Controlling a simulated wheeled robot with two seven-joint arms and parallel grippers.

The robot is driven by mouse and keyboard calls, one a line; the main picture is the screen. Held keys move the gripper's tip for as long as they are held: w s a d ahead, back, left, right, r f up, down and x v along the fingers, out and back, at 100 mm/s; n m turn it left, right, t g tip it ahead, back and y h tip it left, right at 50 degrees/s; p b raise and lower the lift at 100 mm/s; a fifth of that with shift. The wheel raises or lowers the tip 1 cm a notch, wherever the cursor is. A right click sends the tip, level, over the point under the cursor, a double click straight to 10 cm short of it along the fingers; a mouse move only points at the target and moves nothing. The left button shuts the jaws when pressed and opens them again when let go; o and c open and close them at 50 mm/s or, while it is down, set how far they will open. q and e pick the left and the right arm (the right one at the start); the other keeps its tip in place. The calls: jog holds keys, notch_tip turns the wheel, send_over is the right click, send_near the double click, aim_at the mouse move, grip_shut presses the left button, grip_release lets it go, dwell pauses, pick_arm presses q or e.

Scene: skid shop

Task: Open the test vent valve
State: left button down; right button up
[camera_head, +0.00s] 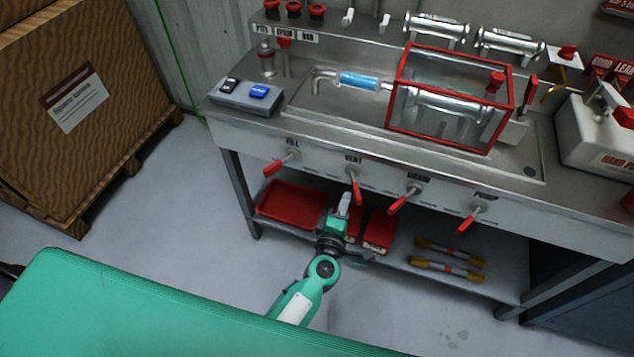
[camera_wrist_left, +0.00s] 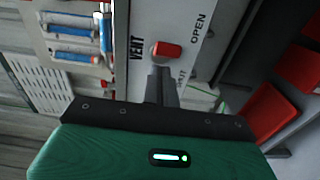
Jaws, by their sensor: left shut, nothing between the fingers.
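The vent valve's red lever (camera_head: 356,187) is on the front panel of the steel bench, second from the left under the VENT label. In the head view it hangs down, tilted slightly right. My left gripper (camera_head: 345,198) is shut and empty, just left of the lever's lower end in that view; I cannot tell whether they touch. In the left wrist view the red lever (camera_wrist_left: 166,49) shows nearly end-on beyond my shut fingers (camera_wrist_left: 160,78), between the VENT and OPEN lettering. Another word below OPEN is partly hidden by the fingers. My right gripper is not in view.
Similar red levers flank it: the fill lever (camera_head: 280,165) at left, two others (camera_head: 403,199) (camera_head: 470,219) at right. A lower shelf holds a red tray (camera_head: 290,204) and yellow-banded rods (camera_head: 447,270). A red-framed clear guard (camera_head: 450,100) stands on the bench. Open floor lies in front.

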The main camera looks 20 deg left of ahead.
pick_arm(q)
jog(key=shift+d, duration=0.6)
jog(key=shift+d, duration=0.2)
